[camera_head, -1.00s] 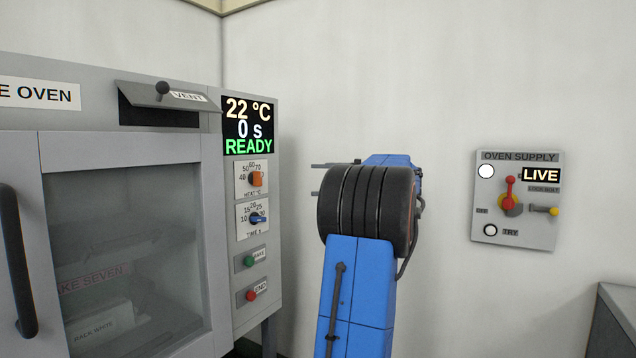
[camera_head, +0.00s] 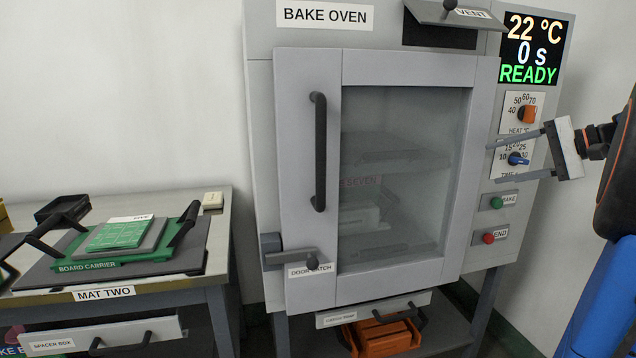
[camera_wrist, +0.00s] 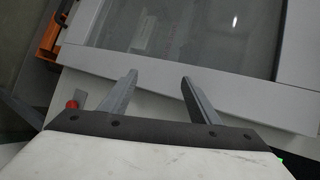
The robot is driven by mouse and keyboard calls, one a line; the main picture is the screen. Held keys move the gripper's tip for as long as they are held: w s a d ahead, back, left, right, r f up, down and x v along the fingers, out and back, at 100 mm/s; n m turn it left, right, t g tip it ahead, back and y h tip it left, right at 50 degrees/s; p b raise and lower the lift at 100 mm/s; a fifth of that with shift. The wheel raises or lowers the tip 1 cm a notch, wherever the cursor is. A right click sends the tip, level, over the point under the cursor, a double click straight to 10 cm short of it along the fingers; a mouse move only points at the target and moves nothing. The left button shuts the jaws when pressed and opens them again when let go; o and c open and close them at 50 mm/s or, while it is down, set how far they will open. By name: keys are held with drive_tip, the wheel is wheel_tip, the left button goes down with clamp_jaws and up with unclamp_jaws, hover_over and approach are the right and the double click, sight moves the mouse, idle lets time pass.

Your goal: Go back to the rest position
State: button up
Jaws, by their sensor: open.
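My gripper (camera_head: 518,162) is at the right in the head view, in front of the oven's control panel. Its two thin fingers point left, stand apart and hold nothing. In the wrist view the open fingers (camera_wrist: 158,80) also have nothing between them, and the oven's door frame lies beyond. The bake oven (camera_head: 262,110) has its glass door (camera_head: 310,62) shut. Its display (camera_head: 533,50) reads 22 °C, 0 s, READY. Whether the fingers touch the panel cannot be told.
A bench (camera_head: 222,245) at the left bears a dark mat with a green board carrier (camera_head: 85,268). An orange-brown item (camera_head: 380,342) sits under the oven. The oven's vertical handle (camera_head: 318,150) and door catch (camera_head: 290,258) stick out. Bare wall shows above the bench.

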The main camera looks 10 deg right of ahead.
drive_tip(key=s+a+f+n+g+h, duration=0.1)
drive_tip(key=s+a+f+n+g, duration=0.2)
drive_tip(key=a+f, duration=0.5)
drive_tip(key=s+a+f+n+g+h, duration=0.15)
drive_tip(key=s+a+f, duration=0.35)
drive_tip(key=a, duration=0.7)
drive_tip(key=s+a+f+n+h, duration=0.2)
drive_tip(key=s+a+f+n, duration=0.1)
drive_tip(key=s+f, duration=0.4)
drive_tip(key=s+a+f+n+h, duration=0.3)
drive_tip(key=s+f, duration=0.4)
drive_tip(key=shift+s+a+f+g+h, duration=0.2)
drive_tip(key=shift+s+f+g+h, duration=0.15)
drive_tip(key=shift+g, duration=0.1)
